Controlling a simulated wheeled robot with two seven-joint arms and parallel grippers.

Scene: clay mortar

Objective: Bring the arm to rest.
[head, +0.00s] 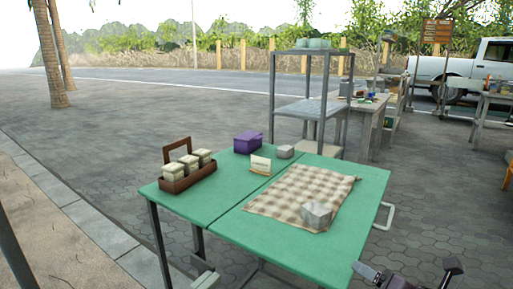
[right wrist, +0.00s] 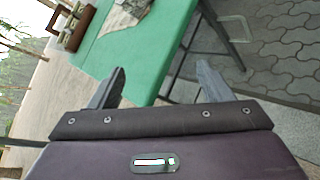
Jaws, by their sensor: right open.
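My right gripper (head: 406,267) is at the bottom right of the head view, low and off the right front corner of the green table (head: 215,205). In the right wrist view the two fingers of the right gripper (right wrist: 160,70) stand wide apart with nothing between them. The table's edge shows beyond the fingers there. My left gripper is in neither view.
On the table are a checked cloth (head: 285,190) with a grey block (head: 317,215) on it, a brown carrier (head: 178,184) with pale jars, a purple box (head: 248,142) and a small white card (head: 260,165). A metal shelf (head: 308,108) stands behind. A grey handle (head: 385,216) juts from the right edge.

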